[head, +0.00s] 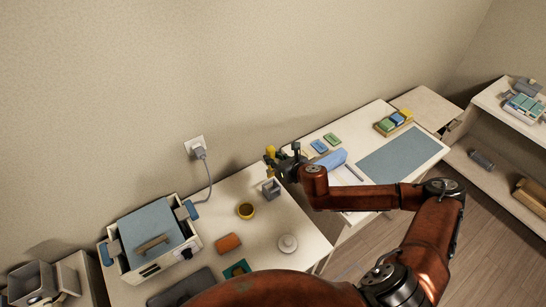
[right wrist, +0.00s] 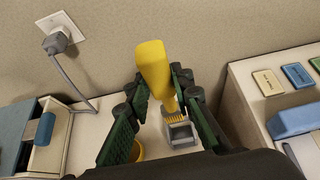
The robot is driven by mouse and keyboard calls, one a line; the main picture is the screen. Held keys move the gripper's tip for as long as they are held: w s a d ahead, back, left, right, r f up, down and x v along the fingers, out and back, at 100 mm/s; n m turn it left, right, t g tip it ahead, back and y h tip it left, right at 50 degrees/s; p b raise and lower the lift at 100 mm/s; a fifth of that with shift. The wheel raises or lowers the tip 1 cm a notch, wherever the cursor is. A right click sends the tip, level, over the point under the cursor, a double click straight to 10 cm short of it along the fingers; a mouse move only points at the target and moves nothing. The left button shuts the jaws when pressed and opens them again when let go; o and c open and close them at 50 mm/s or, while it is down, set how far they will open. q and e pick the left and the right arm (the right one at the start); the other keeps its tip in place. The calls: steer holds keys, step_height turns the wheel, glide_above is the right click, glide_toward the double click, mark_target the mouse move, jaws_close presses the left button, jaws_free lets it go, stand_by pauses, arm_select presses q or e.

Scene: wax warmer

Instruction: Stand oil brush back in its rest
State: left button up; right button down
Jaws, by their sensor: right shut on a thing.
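The oil brush (right wrist: 153,66) is yellow, with its wide handle end up and its bristles down. My right gripper (right wrist: 160,86) is shut on it; the brush also shows in the head view (head: 270,151). The rest (right wrist: 181,134) is a small grey open-topped holder on the table. In the right wrist view the bristles overlap the rest's opening; I cannot tell whether they are inside it or above it. In the head view the rest (head: 271,188) stands below my right gripper (head: 277,161). My left gripper is not in view.
A yellow-rimmed cup (head: 246,211) stands left of the rest. A wax warmer (head: 155,242) with a blue lid sits further left, its cord running to a wall outlet (head: 196,147). An orange block (head: 228,243) and a white round lid (head: 288,243) lie nearer. A second table (head: 335,205) stands to the right.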

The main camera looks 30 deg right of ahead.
steer(key=shift+r+p, duration=0.1)
steer(key=shift+p, duration=0.2)
step_height(320, 180, down, 6)
steer(key=b, duration=0.3)
steer(key=shift+s+r, duration=0.1)
steer(key=shift+r, duration=0.05)
steer(key=shift+f, duration=0.25)
stand_by(0.6)
steer(key=shift+p, duration=0.55)
steer(key=shift+p, duration=0.35)
